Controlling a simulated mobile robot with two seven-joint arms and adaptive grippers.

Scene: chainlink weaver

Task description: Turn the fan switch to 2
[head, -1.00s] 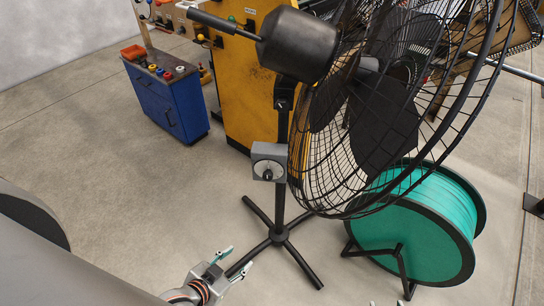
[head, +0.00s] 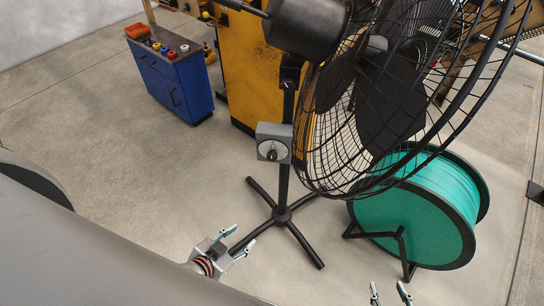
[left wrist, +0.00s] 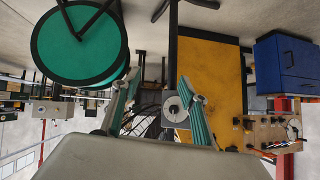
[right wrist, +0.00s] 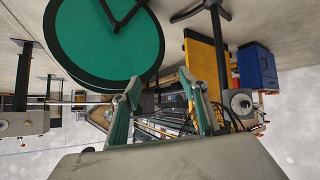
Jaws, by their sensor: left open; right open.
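The fan switch (head: 273,143) is a grey box with a pale round dial and a small dark knob, fixed to the black fan pole. Its setting marks are too small to read. The black caged fan (head: 395,100) hangs above and to its right. My left gripper (head: 242,237) is open and empty, below and left of the switch, apart from it. In the left wrist view the dial (left wrist: 175,108) shows between the fingers, near the right one. My right gripper (head: 388,292) is open and empty at the bottom edge. In the right wrist view the dial (right wrist: 241,103) lies right of the fingers.
A green cable reel (head: 415,205) on a black stand is right of the fan's crossed feet (head: 283,214). A yellow cabinet (head: 257,75) and a blue cabinet (head: 172,82) stand behind. The floor left of the fan is clear.

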